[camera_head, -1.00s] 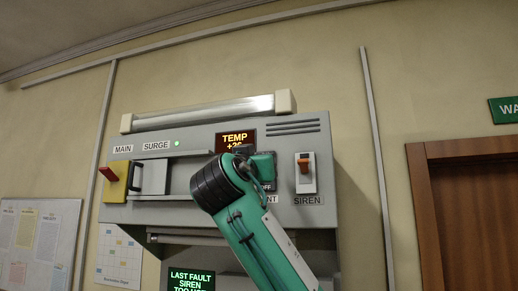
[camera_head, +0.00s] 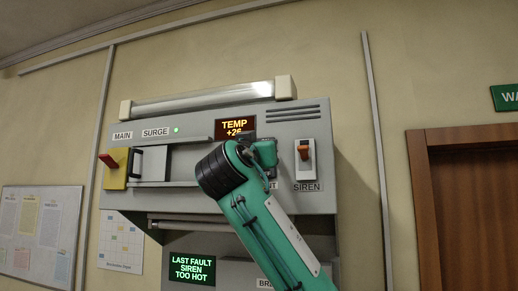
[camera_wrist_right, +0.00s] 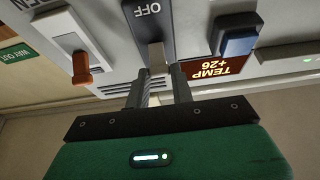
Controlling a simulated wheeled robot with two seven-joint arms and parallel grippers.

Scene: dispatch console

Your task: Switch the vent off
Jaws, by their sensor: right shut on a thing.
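The vent switch is mostly hidden behind my right arm in the head view; only the end of its label (camera_head: 271,185) shows. In the right wrist view its dark plate (camera_wrist_right: 147,28), marked OFF, appears upside down with a grey lever (camera_wrist_right: 156,56). My right gripper (camera_wrist_right: 163,72) is shut on this lever, one finger on each side of it. In the head view the green right gripper (camera_head: 264,153) is against the console front, left of the siren switch. Whether the lever stands up or down is hard to tell. My left gripper is not in view.
The siren switch (camera_head: 304,160), with an orange lever on a white plate, is close beside. A blue button (camera_wrist_right: 238,42) and the TEMP display (camera_wrist_right: 213,69) lie on the other side. A red-handled main switch (camera_head: 115,169) is far left on the console.

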